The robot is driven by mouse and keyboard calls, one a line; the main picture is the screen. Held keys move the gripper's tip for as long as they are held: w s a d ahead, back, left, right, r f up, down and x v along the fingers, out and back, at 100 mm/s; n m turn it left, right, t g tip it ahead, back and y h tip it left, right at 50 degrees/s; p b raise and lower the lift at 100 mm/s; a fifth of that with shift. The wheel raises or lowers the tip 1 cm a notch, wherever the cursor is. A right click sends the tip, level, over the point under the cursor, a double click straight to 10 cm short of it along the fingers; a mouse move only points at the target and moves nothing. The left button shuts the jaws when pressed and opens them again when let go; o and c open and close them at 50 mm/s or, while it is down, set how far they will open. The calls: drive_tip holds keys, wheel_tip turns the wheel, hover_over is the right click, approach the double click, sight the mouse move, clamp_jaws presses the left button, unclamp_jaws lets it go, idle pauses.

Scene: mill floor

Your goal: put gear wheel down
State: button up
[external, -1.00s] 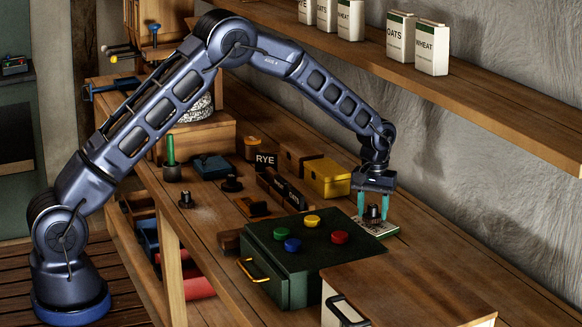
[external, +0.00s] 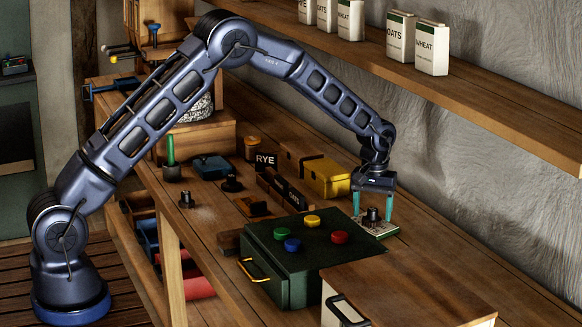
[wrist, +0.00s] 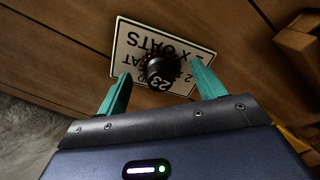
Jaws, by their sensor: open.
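The gear wheel (wrist: 160,68) is dark, with a toothed rim and a black hub marked 23. It rests on a white printed card (wrist: 124,48) on the bench; the card's upside-down lettering includes OATS. My gripper (external: 372,219) is open, with one teal finger on each side of the hub. In the wrist view my gripper (wrist: 160,72) shows a gap between each finger and the hub. Part of the card is hidden by the gear wheel.
A dark green box (external: 295,268) with coloured round knobs stands close in front. A yellow box (external: 327,179) is behind left. A wooden-topped box (external: 415,285) is at the front right. A shelf (external: 470,92) with grain packets runs along the wall above.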

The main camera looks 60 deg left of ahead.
sight(373, 210)
wheel_tip(373, 210, up, 7)
idle(0.4)
drive_tip(key=shift+r, duration=0.25)
drive_tip(key=s+d+r+m+t+y, duration=0.1)
drive_tip(key=s+d+r+m+t, duration=0.15)
drive_tip(key=s+r, duration=0.95)
drive_tip(key=s+d+r+m+t, duration=0.1)
drive_tip(key=s+r+m, duration=0.2)
drive_tip(key=s+r, duration=0.95)
drive_tip(key=s+d+m+t+h, duration=0.1)
drive_tip(key=s+d+m, duration=0.1)
drive_tip(key=s, duration=3.1)
drive_tip(key=shift+s+d+f+m, duration=0.2)
drive_tip(key=shift+s+f+m, duration=0.1)
drive_tip(key=shift+m, duration=0.45)
